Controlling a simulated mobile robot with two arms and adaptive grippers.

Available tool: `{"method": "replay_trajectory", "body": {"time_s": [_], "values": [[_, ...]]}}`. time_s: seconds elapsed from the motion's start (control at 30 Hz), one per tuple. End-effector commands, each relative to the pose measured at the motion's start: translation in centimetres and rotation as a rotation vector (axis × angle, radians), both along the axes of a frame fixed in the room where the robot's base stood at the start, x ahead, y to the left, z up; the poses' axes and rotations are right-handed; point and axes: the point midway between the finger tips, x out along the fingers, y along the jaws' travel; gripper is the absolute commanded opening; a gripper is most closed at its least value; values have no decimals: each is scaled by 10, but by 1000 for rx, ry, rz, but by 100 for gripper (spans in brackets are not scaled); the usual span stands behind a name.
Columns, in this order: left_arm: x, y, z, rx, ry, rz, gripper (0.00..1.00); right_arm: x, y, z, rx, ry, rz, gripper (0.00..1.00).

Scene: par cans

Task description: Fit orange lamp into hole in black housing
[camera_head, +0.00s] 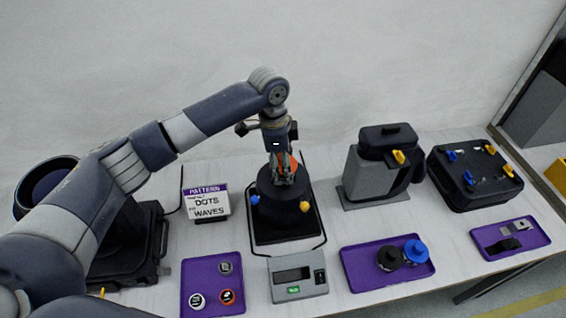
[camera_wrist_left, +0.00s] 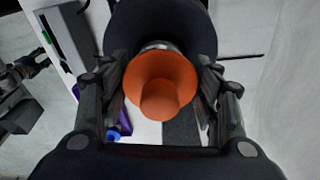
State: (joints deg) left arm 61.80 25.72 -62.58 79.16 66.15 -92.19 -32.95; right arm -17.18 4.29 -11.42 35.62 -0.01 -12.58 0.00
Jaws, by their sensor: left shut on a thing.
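My left gripper (camera_head: 284,176) is shut on the orange lamp (camera_wrist_left: 160,84), with one finger on each side in the left wrist view. In the head view only a sliver of the lamp (camera_head: 294,164) shows beside the fingers. The round black housing (camera_head: 286,214) stands upright on a black base plate directly below the gripper, with a blue knob and a yellow knob on its sides. The housing (camera_wrist_left: 160,18) is behind the lamp in the wrist view. Its hole is hidden, so I cannot tell whether the lamp touches it. A dark gripper-like part, apparently my right gripper (camera_wrist_left: 30,66), shows at the left edge.
A grey box with a green button (camera_head: 298,278) stands in front of the housing. A purple tray (camera_head: 212,268) with several round discs lies front left. Another purple tray (camera_head: 362,276) with black and blue caps lies front right. A pattern sign (camera_head: 207,203) stands left.

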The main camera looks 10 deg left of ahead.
Motion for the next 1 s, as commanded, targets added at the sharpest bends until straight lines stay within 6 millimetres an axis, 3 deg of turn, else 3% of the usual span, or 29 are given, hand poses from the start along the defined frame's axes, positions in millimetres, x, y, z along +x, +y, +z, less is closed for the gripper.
{"method": "replay_trajectory", "body": {"time_s": [1.0], "values": [[0,0,-12,-1,0,1,28,-1,-6,-4,-7,3,3,40]]}}
